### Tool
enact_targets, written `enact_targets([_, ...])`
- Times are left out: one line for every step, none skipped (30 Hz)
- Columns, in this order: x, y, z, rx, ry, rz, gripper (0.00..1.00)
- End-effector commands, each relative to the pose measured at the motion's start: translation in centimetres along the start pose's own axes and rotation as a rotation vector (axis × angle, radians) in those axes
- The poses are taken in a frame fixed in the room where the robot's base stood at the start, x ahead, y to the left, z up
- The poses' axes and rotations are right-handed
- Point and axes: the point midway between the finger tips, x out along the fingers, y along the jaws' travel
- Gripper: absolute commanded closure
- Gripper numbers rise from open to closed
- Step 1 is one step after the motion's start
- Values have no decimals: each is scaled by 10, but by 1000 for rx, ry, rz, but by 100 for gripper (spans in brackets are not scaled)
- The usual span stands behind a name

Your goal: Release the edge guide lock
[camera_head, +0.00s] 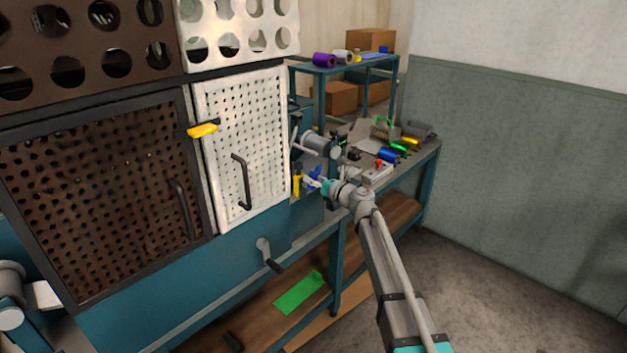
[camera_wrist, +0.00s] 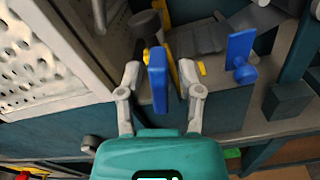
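A blue upright paddle-like lever (camera_wrist: 158,85) stands between the two fingers of my gripper (camera_wrist: 160,74) in the wrist view. The fingers are apart, with a gap showing on each side of the lever, so my gripper is open around it. A second blue lever with a round knob (camera_wrist: 240,55) stands to the right. No label shows which one is the edge guide lock. In the head view my gripper (camera_head: 315,184) is beside the small blue parts at the machine's right end, where the levers are too small to tell apart.
A white perforated door (camera_head: 243,150) with a black handle stands close to the left of my gripper. A yellow upright part (camera_head: 297,180) is just behind the blue levers.

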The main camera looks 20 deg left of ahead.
Motion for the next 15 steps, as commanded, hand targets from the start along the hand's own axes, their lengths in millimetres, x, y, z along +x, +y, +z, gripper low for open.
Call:
enact_targets([0,0,0,0,0,0,70])
enact_targets([0,0,0,0,0,0,75])
enact_targets([0,0,0,0,0,0,83])
enact_targets([0,0,0,0,0,0,88])
enact_targets([0,0,0,0,0,0,94])
enact_targets([0,0,0,0,0,0,100])
enact_targets([0,0,0,0,0,0,100])
enact_targets([0,0,0,0,0,0,100])
enact_targets([0,0,0,0,0,0,100])
enact_targets([0,0,0,0,0,0,100])
enact_targets([0,0,0,0,0,0,100])
enact_targets([0,0,0,-1,0,0,100])
enact_targets([0,0,0,-2,0,0,100])
enact_targets([0,0,0,-5,0,0,100])
enact_targets([0,0,0,-12,0,0,100])
